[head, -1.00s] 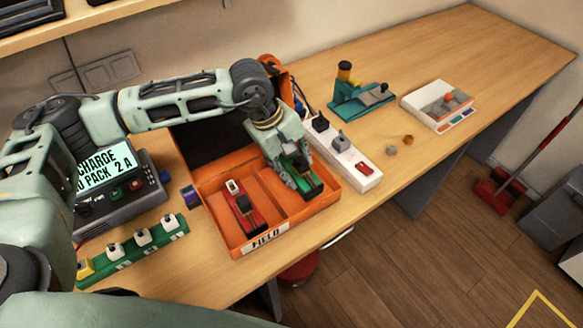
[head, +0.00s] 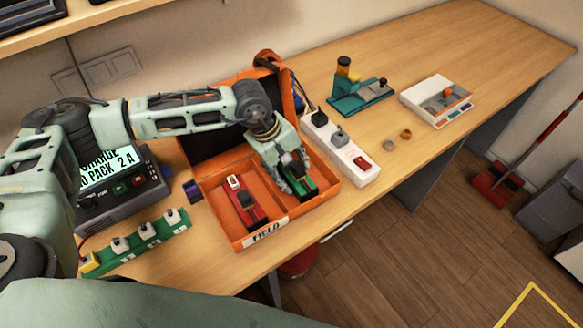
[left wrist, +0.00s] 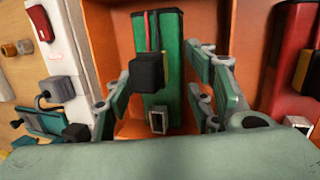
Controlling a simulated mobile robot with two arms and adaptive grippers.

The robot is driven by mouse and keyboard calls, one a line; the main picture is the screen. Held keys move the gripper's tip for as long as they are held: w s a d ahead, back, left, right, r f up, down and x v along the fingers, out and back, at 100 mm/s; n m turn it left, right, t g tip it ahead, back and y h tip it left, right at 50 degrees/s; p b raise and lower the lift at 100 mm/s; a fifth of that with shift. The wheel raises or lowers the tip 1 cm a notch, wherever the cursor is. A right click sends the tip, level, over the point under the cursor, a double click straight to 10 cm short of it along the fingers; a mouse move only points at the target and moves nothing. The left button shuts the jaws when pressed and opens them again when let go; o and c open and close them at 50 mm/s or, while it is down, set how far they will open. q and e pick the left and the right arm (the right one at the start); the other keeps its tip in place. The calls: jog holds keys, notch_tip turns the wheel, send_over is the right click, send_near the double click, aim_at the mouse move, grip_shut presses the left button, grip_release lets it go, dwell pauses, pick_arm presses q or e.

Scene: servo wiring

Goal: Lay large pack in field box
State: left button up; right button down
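The orange field box (head: 239,240) stands open on the bench with a FIELD label on its front. A green pack (head: 302,188) lies in its right compartment. In the left wrist view the green pack (left wrist: 171,60) shows red and black wires and a black connector. My left gripper (head: 288,178) is just above the pack, pointing down. In the left wrist view its fingers (left wrist: 158,88) are open on both sides of the pack, with gaps visible. A red pack (head: 243,201) lies in the left compartment; it also shows in the left wrist view (left wrist: 288,70). My right gripper is out of view.
A white power strip (head: 341,150) with plugs and a red switch stands right beside the box. A charger (head: 125,190) and a green strip (head: 140,243) are on the left. A teal fixture (head: 360,97) and a white tray (head: 437,103) stand farther right. The far bench is clear.

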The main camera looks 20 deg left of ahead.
pick_arm(q)
jog(key=shift+o, duration=0.9)
jog(key=shift+r, duration=0.15)
jog(key=b+v, duration=0.2)
jog(key=v, duration=1)
jog(key=shift+b, duration=0.35)
jog(key=shift+s, duration=0.1)
